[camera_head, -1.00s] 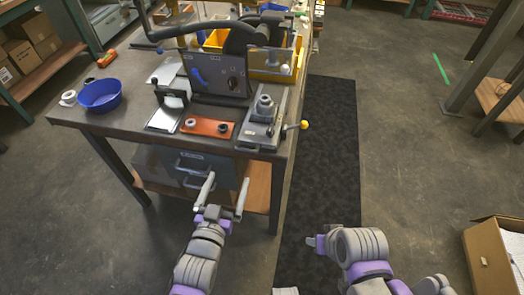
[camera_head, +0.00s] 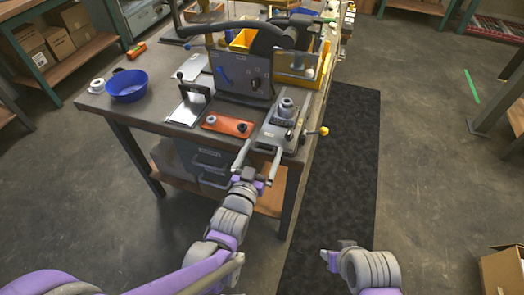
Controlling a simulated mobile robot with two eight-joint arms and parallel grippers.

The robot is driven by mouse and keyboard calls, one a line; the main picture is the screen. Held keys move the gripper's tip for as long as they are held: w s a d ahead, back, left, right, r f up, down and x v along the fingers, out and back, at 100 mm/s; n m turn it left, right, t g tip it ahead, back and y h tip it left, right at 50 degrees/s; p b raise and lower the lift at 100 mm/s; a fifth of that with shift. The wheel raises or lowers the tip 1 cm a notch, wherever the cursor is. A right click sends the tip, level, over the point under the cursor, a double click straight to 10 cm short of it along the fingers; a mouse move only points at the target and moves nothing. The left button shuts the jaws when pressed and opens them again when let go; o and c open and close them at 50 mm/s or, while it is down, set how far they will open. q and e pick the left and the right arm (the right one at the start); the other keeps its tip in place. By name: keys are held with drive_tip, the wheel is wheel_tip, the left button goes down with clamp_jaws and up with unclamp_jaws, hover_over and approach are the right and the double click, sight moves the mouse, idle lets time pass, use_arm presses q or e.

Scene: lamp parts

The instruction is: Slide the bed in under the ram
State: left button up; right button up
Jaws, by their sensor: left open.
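The bed (camera_head: 272,137) is a grey slide with a round dark fixture (camera_head: 287,107) on it, at the front right corner of the bench. A lever with a yellow knob (camera_head: 323,131) sticks out at its right. The press (camera_head: 243,76) with its grey panel and dark curved arm stands behind the bed; I cannot make out the ram clearly. My left gripper (camera_head: 257,161) is open, its two fingers apart at the bed's front end, pointing at it. Contact cannot be told.
An orange-red plate (camera_head: 227,124) with two round parts lies left of the bed. A small dark-handled fixture (camera_head: 190,103), a blue bowl (camera_head: 127,86) and a white roll (camera_head: 96,86) are farther left. Drawers (camera_head: 213,160) sit under the bench edge. A dark mat (camera_head: 345,150) covers the floor at right.

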use_arm(q)
drive_tip(key=shift+w, duration=0.1)
clamp_jaws()
drive_tip(key=shift+w+d, duration=0.1)
idle(0.4)
